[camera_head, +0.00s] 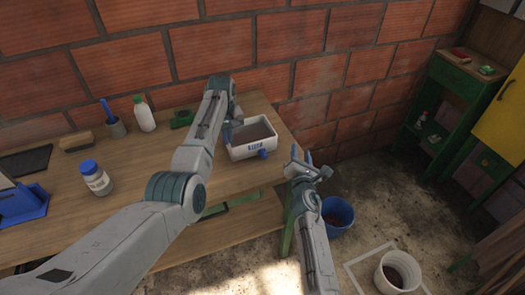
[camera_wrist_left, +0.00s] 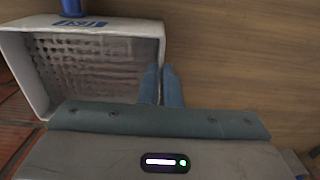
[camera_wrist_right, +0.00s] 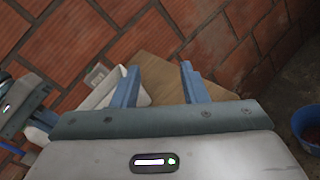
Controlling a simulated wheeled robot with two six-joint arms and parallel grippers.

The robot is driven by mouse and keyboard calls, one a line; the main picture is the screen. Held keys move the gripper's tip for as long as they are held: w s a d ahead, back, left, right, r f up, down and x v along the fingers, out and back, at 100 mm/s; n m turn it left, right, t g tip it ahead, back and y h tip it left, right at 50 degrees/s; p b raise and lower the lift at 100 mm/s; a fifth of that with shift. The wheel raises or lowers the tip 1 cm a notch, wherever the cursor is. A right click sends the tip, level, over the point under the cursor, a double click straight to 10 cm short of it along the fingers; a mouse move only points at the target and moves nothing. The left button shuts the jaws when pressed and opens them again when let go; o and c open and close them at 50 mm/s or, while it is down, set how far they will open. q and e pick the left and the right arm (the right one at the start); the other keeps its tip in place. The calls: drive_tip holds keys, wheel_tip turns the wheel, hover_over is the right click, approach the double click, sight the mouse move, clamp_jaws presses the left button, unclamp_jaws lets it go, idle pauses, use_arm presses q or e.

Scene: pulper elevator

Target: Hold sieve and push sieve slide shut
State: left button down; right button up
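The sieve (camera_head: 252,136) is a white open box with a grey mesh floor, standing on the bench near its right end. Its front wall bears a blue label, and a blue slide knob (camera_head: 263,154) sticks out there. The knob also shows in the left wrist view (camera_wrist_left: 72,8). My left gripper (camera_wrist_left: 161,84) has its fingers close together, one on each side of the sieve's side wall. My right gripper (camera_head: 304,165) is open and empty, off the bench's right end and apart from the sieve. In the right wrist view the sieve is partly hidden behind a finger.
On the wooden bench (camera_head: 130,185) stand a white bottle (camera_head: 144,116), a blue-lidded jar (camera_head: 95,179), a cup with a blue handle (camera_head: 115,126) and a green object (camera_head: 182,118). A brick wall rises behind. A blue bucket (camera_head: 338,214) and a white bucket (camera_head: 397,272) stand right.

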drive_tip(key=w+d+m+g+h, duration=0.1)
drive_tip(key=m, duration=0.2)
drive_tip(key=w+d+r+m+g+h, duration=0.1)
drive_tip(key=m, duration=0.3)
drive_tip(key=w+d+m+g+h, duration=0.1)
drive_tip(key=d+m, duration=0.1)
drive_tip(key=m, duration=0.2)
drive_tip(key=shift+w+d+r+g, duration=0.1)
drive_tip(key=shift+w+r+g, duration=0.2)
drive_tip(key=shift+g, duration=0.1)
drive_tip(key=m, duration=0.1)
drive_tip(key=m+g, duration=0.1)
drive_tip(key=shift+w+m, duration=0.2)
drive_tip(key=shift+m, duration=0.1)
drive_tip(key=shift+w+a+m+g+y, duration=0.15)
drive_tip(key=shift+m+g, duration=0.25)
drive_tip(key=shift+m, duration=0.2)
drive_tip(key=shift+a+m+g+y, duration=0.15)
drive_tip(key=shift+m+g, duration=0.25)
drive_tip(key=shift+m, duration=0.2)
drive_tip(key=a+r+m+g+y, duration=0.2)
drive_tip(key=a+m+g+y, duration=0.1)
drive_tip(key=a+m, duration=0.15)
drive_tip(key=m+g+y, duration=0.4)
drive_tip(key=g+y, duration=0.1)
approach(265, 155)
drive_tip(key=x, duration=0.8)
drive_tip(key=shift+w+f, duration=0.1)
drive_tip(key=shift+f, duration=0.15)
clamp_jaws()
